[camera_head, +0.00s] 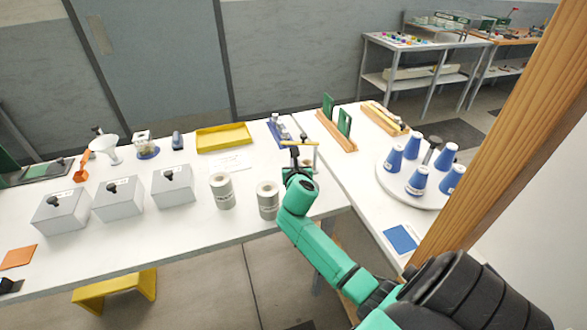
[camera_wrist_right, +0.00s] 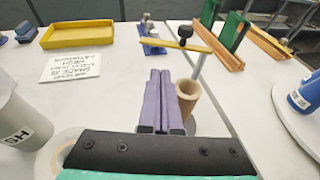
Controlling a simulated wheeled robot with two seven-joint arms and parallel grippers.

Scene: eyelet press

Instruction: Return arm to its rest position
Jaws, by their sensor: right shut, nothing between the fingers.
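My right arm (camera_head: 325,250) is green and reaches in from the lower right in the head view. My right gripper (camera_wrist_right: 162,130) shows in the wrist view with its two purple fingers side by side, shut and empty. It is above the white table's right end. Just ahead of it is a small blue press (camera_head: 275,128) with a yellow bar (camera_wrist_right: 180,44), a black knob (camera_wrist_right: 186,29) and a grey post. A tan hollow cylinder (camera_wrist_right: 188,97) stands right beside the fingers; I cannot tell whether they touch. My left gripper is not in view.
Two grey-white cans (camera_head: 222,191) (camera_head: 267,200) stand left of my right gripper. Several grey boxes (camera_head: 118,200) are further left. A yellow tray (camera_head: 224,138) lies behind. Green panels in wooden racks (camera_head: 337,132) and a turntable (camera_head: 388,182) with blue cones are right. A wooden post (camera_head: 510,140) rises near my arm.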

